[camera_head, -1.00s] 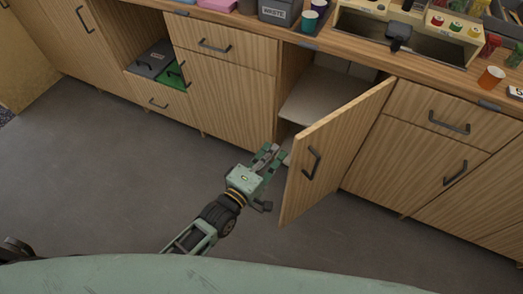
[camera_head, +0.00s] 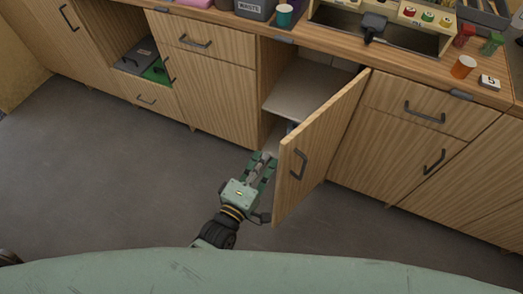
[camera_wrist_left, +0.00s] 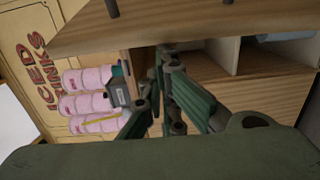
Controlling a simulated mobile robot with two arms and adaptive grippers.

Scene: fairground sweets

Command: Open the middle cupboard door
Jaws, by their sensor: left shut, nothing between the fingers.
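The middle cupboard door (camera_head: 322,140) stands ajar, swung out from its hinge on the right. Its dark bar handle (camera_head: 299,165) is on the outer face, near the free edge. My left gripper (camera_head: 263,160) is shut and empty, just left of the free edge, by the opening. It is not on the handle; whether it touches the door is unclear. In the left wrist view the gripper's fingers (camera_wrist_left: 165,58) point in below the wooden door panel (camera_wrist_left: 200,20). Inside the cupboard is a pale shelf (camera_head: 300,92). My right gripper is not in view.
Closed drawers and cupboards flank the opening. The grey floor (camera_head: 110,170) is clear on the left.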

